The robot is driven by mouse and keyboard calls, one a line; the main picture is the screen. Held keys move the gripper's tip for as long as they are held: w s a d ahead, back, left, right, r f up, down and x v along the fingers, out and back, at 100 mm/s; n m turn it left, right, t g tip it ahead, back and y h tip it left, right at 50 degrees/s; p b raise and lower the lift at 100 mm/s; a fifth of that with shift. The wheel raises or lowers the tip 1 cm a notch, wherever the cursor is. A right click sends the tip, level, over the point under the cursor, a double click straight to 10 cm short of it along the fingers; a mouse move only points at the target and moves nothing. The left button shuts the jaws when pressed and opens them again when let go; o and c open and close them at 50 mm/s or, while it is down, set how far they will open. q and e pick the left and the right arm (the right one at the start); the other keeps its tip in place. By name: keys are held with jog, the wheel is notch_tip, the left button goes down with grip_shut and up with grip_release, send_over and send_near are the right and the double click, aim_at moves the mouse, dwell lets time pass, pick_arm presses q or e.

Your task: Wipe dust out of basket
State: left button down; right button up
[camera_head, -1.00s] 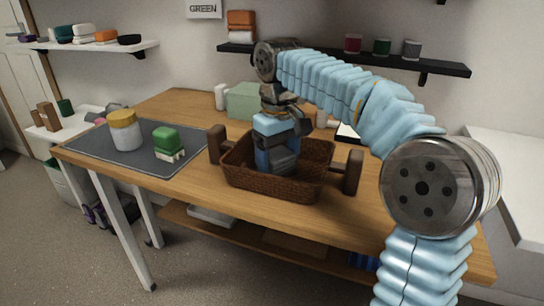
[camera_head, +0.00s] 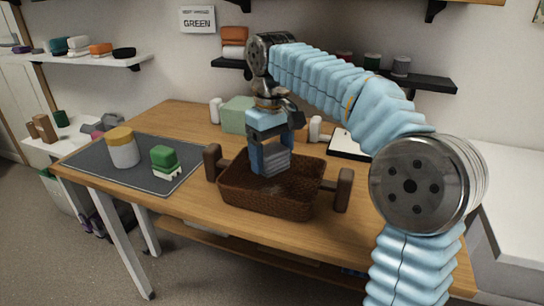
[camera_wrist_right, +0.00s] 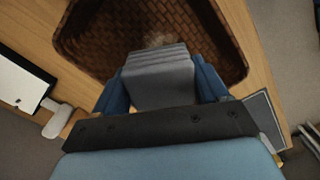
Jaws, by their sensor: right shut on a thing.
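The brown woven basket (camera_head: 262,206) stands upright on the wooden table, with a dark post-like handle at each end. My right gripper (camera_head: 271,152) is shut on a grey ridged block (camera_head: 275,161), over the far part of the basket's inside. In the right wrist view the grey block (camera_wrist_right: 160,80) sits between the two blue fingers. Just past its edge, a small pale dusty patch (camera_wrist_right: 158,39) shows on the basket floor (camera_wrist_right: 195,28). Whether the block touches the floor, I cannot tell. The block hides part of the basket floor. My left gripper is not in view.
A dark mat (camera_head: 92,158) at the left bears a yellow-lidded jar (camera_head: 122,150) and a green-topped block (camera_head: 164,160). A light green box (camera_head: 237,114) and a framed white panel (camera_head: 346,144) stand behind the basket. Bare table lies in front of the basket.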

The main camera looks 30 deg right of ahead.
aim_at(272, 189)
jog(key=shift+f, duration=0.2)
dwell(0.4)
jog(key=shift+f+b, duration=1.85)
jog(key=shift+f, duration=0.8)
jog(key=o, duration=1.1)
jog(key=shift+c, duration=0.9)
jog(key=shift+r+p, duration=0.8)
jog(key=shift+p, duration=0.2)
